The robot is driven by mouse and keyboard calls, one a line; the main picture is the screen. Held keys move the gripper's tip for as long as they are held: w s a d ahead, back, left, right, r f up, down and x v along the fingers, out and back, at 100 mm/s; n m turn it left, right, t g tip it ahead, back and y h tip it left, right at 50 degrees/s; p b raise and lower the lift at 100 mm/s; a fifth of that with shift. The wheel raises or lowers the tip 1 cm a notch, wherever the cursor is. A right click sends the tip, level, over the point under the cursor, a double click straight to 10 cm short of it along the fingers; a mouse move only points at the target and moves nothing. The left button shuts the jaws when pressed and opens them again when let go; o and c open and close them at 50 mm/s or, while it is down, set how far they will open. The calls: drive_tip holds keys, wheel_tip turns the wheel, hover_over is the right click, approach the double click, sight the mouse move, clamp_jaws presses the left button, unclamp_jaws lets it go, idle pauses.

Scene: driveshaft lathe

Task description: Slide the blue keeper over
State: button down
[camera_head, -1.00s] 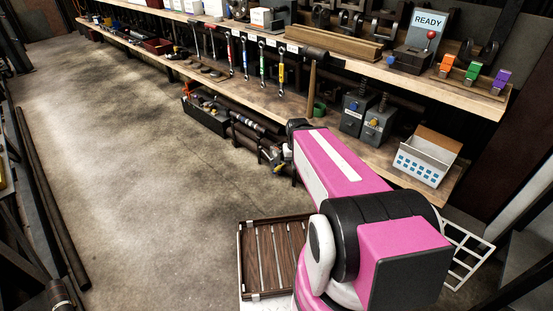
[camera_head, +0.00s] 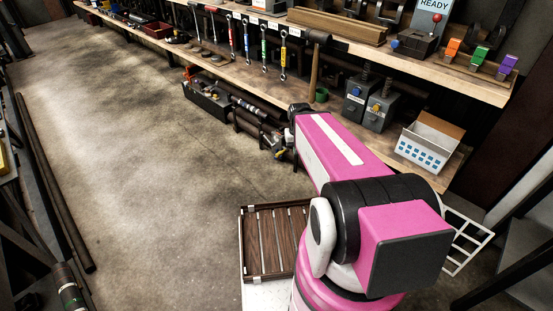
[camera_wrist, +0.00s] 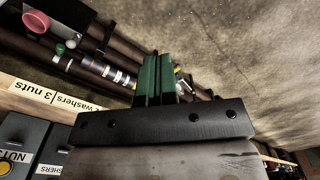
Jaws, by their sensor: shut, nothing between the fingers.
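A small blue part (camera_head: 396,44), possibly the keeper, sits at the left end of a dark box (camera_head: 416,42) on the upper shelf. The blue part is not seen in the wrist view.
Orange, green and purple blocks (camera_head: 480,55) stand right of the lever box. Below are two grey bins (camera_head: 357,98) with blue and yellow knobs, and an open white carton (camera_head: 425,150). A hammer (camera_head: 316,70) and wrenches hang left.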

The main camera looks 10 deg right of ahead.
drive_tip(key=c, duration=1.4)
unclamp_jaws()
drive_tip(key=shift+w, duration=0.15)
drive_tip(key=o, duration=0.5)
drive_tip(key=shift+w+f+n, duration=0.3)
drive_tip(key=shift+w+f, duration=0.25)
drive_tip(key=shift+w, duration=0.1)
drive_tip(key=w+f+n+h, duration=0.1)
drive_tip(key=w+f+n, duration=0.1)
drive_tip(key=w+f, duration=0.1)
drive_tip(key=w+f+n+h, duration=0.1)
drive_tip(key=w+f+n, duration=0.1)
drive_tip(key=w+f, duration=0.1)
drive_tip(key=w+f+n+h, duration=0.1)
drive_tip(key=w+f+n, duration=0.1)
drive_tip(key=w+f, duration=0.1)
drive_tip(key=shift+w+d+g, duration=0.25)
drive_tip(key=shift+w+g, duration=0.15)
drive_tip(key=shift+w, duration=0.35)
drive_tip(key=n+t+h, duration=0.6)
drive_tip(key=n+h, duration=0.6)
drive_tip(key=n, duration=1.5)
approach(275, 159)
drive_tip(key=x, duration=1)
drive_tip(key=shift+w+d+r, duration=0.1)
drive_tip(key=shift+w, duration=0.2)
